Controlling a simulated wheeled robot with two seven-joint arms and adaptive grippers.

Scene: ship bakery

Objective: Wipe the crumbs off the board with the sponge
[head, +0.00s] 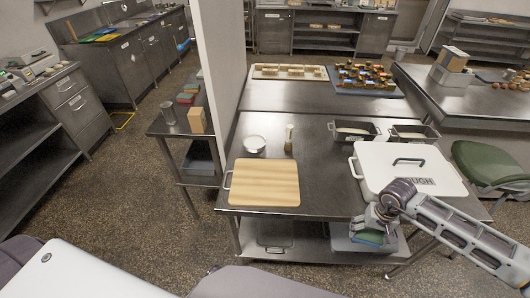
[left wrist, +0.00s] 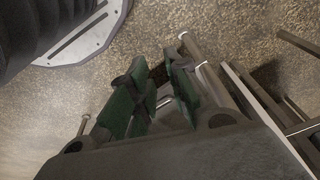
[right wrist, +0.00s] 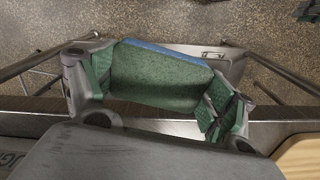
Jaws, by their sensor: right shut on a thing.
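The wooden board (head: 263,183) lies at the front left of the steel table; its corner also shows in the right wrist view (right wrist: 301,157). I cannot make out crumbs on it. My right gripper (head: 368,230) is shut on the sponge (right wrist: 158,80), which is green with a blue layer. The sponge (head: 368,238) hangs at the table's front edge, to the right of the board and apart from it. My left gripper (left wrist: 155,95) shows only in the left wrist view, with its green-padded fingers apart and nothing between them, over the floor.
A large white lidded dough box (head: 405,168) stands right of the board. Behind the board are a round tin (head: 254,145) and a small jar (head: 289,139). Two dark loaf pans (head: 354,132) stand farther back. A partition wall (head: 222,60) rises at the left.

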